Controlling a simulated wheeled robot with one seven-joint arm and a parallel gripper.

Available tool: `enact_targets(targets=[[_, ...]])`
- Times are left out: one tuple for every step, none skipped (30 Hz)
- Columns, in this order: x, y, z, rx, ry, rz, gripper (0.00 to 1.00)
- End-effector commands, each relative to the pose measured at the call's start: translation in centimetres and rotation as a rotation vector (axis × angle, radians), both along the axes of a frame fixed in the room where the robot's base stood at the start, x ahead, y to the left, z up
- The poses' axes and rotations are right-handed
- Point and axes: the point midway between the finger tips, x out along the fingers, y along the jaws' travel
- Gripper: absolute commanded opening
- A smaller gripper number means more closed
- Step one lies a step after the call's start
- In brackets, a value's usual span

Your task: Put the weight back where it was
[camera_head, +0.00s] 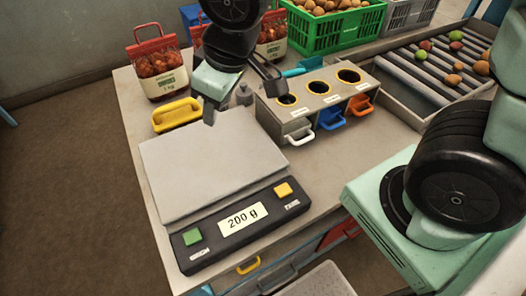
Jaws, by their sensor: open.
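A small grey weight (244,94) with a knob stands at the far right corner of the scale's plate. I cannot tell whether it rests on the plate or on the table just behind it. The scale (205,165) has an otherwise bare grey plate, and its display (243,217) reads 200 g. My gripper (240,97) is open, with one finger left of the weight and the other to its right. The gripper's body is above and partly hides the area behind. No contact between fingers and weight can be made out.
A grey block (318,97) with three yellow-rimmed holes and white, blue and orange handles stands right of the weight. A yellow tray (177,114), a blue scoop (307,66) and red sacks (159,70) are near. A green crate (333,30) and roller tray (430,65) lie behind.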

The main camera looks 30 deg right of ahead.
Motion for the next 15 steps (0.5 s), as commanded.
enact_targets(targets=[[-3.8,-0.1,0.0,-0.023,0.072,0.003,0.45],[-5.8,-0.2,-0.1,-0.034,0.116,0.002,0.45],[-8.0,-0.3,-0.2,-0.047,0.165,0.003,0.45],[-9.4,-0.5,-0.3,-0.056,0.197,0.003,0.45],[-10.7,-0.5,-0.3,-0.063,0.226,0.006,0.45],[-12.0,-0.7,-0.4,-0.071,0.257,0.006,0.45],[-12.7,-0.8,-0.4,-0.075,0.275,0.007,0.45],[-13.3,-0.8,-0.4,-0.078,0.288,0.008,0.45],[-13.8,-0.9,-0.4,-0.081,0.301,0.009,0.45],[-14.1,-0.9,-0.4,-0.081,0.307,0.009,0.45],[-14.2,-0.9,-0.4,-0.082,0.310,0.008,0.45],[-14.2,-0.9,-0.4,-0.082,0.313,0.008,0.45],[-14.2,-0.9,-0.4,-0.082,0.313,0.007,0.45],[-14.2,-0.9,-0.4,-0.082,0.312,0.007,0.45],[-14.2,-0.9,-0.4,-0.082,0.312,0.007,0.45]])
